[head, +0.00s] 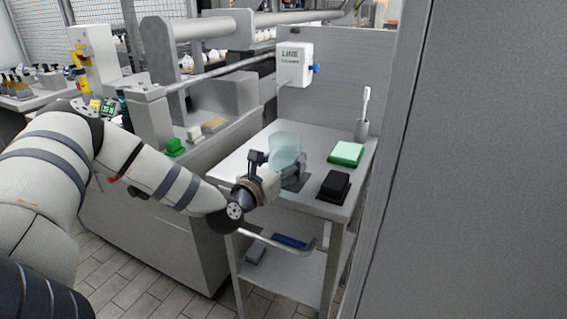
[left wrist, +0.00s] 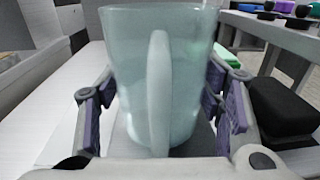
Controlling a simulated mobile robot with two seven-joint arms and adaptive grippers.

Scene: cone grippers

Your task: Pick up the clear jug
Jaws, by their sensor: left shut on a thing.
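The clear jug (head: 286,147) is a pale bluish, see-through vessel above the grey side table (head: 242,160). In the left wrist view the jug (left wrist: 185,75) stands upright between the fingers, its handle facing the camera. My left gripper (head: 280,172) is shut on the jug, with purple-padded fingers at both sides of it in the left wrist view (left wrist: 165,105). The gripper hides part of the jug's lower body in the head view. I cannot tell whether its base touches the table. My right gripper is not in view.
A black block (head: 333,187) and a green box (head: 346,154) lie right of the jug. A brush in a grey cup (head: 361,127) stands at the back right. A white "LINE" box (head: 294,65) is on the back panel. A lower shelf (head: 285,270) holds a few items.

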